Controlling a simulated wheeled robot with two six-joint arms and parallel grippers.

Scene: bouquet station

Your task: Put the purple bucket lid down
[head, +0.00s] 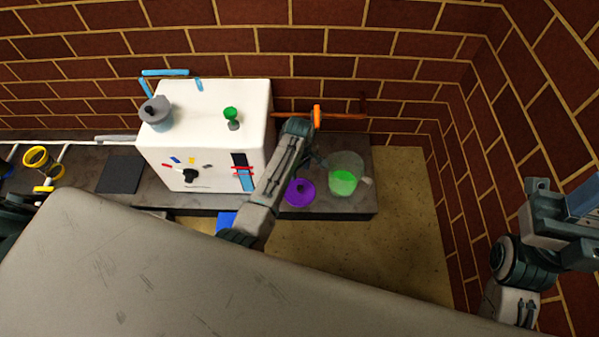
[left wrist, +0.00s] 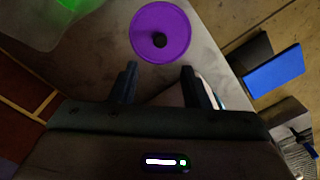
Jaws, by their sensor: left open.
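The purple bucket lid (head: 300,192) is a round disc with a dark knob. It appears to lie flat, knob up, on the dark counter (head: 345,207) near its front edge, and also shows in the left wrist view (left wrist: 160,20). My left gripper (head: 317,162) is just behind and above the lid in the head view. In the left wrist view its two fingers (left wrist: 160,76) are spread with nothing between them, and the lid is beyond their tips, apart from them. Part of my right arm shows at the right edge of the head view; its finger state is unclear.
A clear container with green contents (head: 345,180) stands right of the lid. A white machine (head: 208,140) stands to the left, with a grey pot (head: 156,113) and green item (head: 231,114) on top. An orange-handled tool (head: 317,117) is behind. A blue object (head: 227,221) is below the counter's front.

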